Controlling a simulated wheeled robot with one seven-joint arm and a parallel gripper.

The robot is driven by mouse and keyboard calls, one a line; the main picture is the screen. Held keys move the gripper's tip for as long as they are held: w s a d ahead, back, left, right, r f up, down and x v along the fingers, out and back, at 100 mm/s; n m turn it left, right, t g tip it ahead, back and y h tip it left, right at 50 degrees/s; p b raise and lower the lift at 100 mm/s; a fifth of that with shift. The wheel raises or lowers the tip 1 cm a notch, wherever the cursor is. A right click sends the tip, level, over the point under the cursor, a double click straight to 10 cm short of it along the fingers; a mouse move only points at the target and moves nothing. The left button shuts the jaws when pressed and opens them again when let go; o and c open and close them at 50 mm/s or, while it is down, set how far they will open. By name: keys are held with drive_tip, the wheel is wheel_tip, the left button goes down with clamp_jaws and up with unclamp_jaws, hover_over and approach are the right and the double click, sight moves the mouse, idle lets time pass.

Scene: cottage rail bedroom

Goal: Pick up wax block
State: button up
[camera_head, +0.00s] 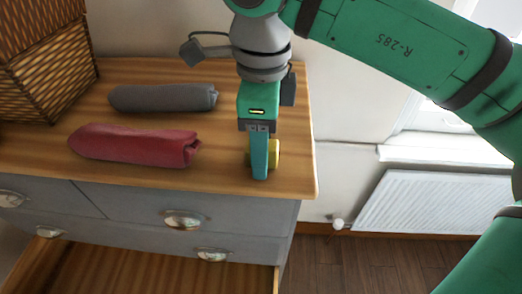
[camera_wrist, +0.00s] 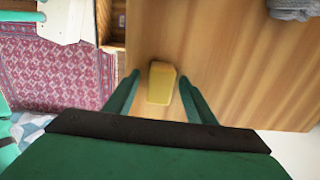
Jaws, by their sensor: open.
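The wax block is a small yellow block (camera_wrist: 161,84) on the wooden top of the dresser, near its right end. In the wrist view it lies between and just beyond the two green fingers of my gripper (camera_wrist: 158,92). My gripper points down over the dresser top and is open, with nothing held. In the head view the gripper (camera_head: 261,172) stands in front of the yellow block (camera_head: 276,154), so only the block's right part shows. I cannot tell from these views how high the fingertips are above the wood.
A red rolled cloth (camera_head: 135,146) and a grey rolled cloth (camera_head: 163,97) lie left of my gripper on the dresser top (camera_head: 225,174). A wicker basket (camera_head: 48,62) stands at the far left. A lower drawer (camera_head: 140,270) is open in front. A radiator (camera_head: 440,200) is at right.

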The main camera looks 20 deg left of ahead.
drive_tip(key=c, duration=1.2)
drive_tip(key=shift+w, duration=0.1)
drive_tip(key=shift+r, duration=0.55)
wheel_tip(320, 180, up, 2)
drive_tip(key=shift+r, duration=0.15)
drive_tip(key=s+d+r, duration=0.2)
drive_tip(key=s+r, duration=0.1)
drive_tip(key=s+d+r, duration=0.3)
drive_tip(key=s, duration=0.1)
drive_tip(key=s+d+r, duration=0.3)
drive_tip(key=s, duration=0.1)
drive_tip(key=shift+s+r, duration=0.25)
drive_tip(key=shift+r, duration=0.05)
